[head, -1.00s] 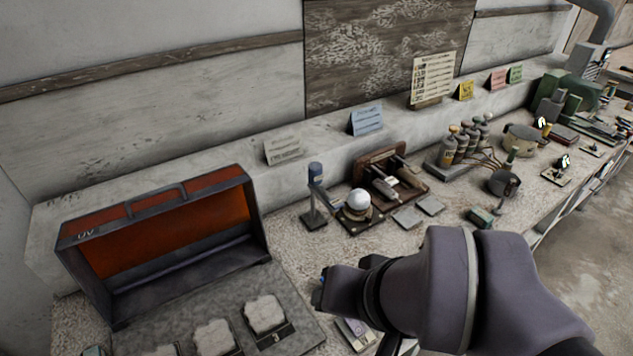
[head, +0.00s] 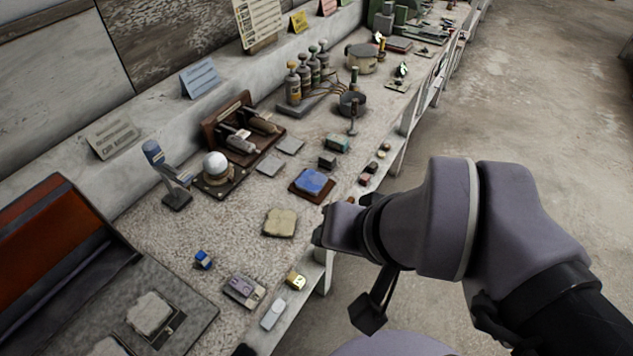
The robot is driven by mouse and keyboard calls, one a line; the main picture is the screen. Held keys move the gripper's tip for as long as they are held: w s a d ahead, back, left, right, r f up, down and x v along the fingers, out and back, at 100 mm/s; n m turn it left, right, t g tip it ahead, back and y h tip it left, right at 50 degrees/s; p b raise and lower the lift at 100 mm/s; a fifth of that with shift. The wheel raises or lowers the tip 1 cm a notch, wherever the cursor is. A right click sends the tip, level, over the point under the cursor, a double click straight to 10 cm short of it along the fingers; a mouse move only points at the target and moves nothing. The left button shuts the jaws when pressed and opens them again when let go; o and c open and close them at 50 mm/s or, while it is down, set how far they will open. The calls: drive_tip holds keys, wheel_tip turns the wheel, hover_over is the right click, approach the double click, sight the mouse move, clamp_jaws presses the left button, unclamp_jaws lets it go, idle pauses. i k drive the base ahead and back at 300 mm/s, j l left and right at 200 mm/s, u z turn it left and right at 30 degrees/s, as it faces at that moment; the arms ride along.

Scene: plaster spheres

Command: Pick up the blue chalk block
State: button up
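A small blue block (head: 203,260) with a pale patch lies on the speckled bench top (head: 225,225), left of a mauve box; I take it as the blue chalk block. A second blue item, a flat blue pad (head: 312,181), rests on a brown board farther back. My arm reaches in from the right, and my gripper (head: 321,236) is at its left end, over the bench's front edge. It is well to the right of the small blue block and apart from it. Its fingers are too small and dark to tell whether they are open.
A mauve box (head: 244,290), a small yellow block (head: 296,280) and a whitish oblong piece (head: 273,314) lie near the front edge. A blue-headed stand (head: 166,175) and white ball (head: 216,165) stand behind.

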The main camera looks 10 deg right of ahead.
sight(200, 257)
drive_tip(key=j+u, duration=0.15)
drive_tip(key=u, duration=0.35)
drive_tip(key=j+u, duration=0.15)
drive_tip(key=u, duration=0.35)
drive_tip(key=l+z, duration=0.1)
drive_tip(key=z, duration=0.25)
drive_tip(key=l+z, duration=0.1)
drive_tip(key=z, duration=0.25)
drive_tip(key=l+z, duration=0.1)
drive_tip(key=z, duration=0.2)
drive_tip(key=j+u, duration=1.2)
drive_tip(key=u, duration=0.15)
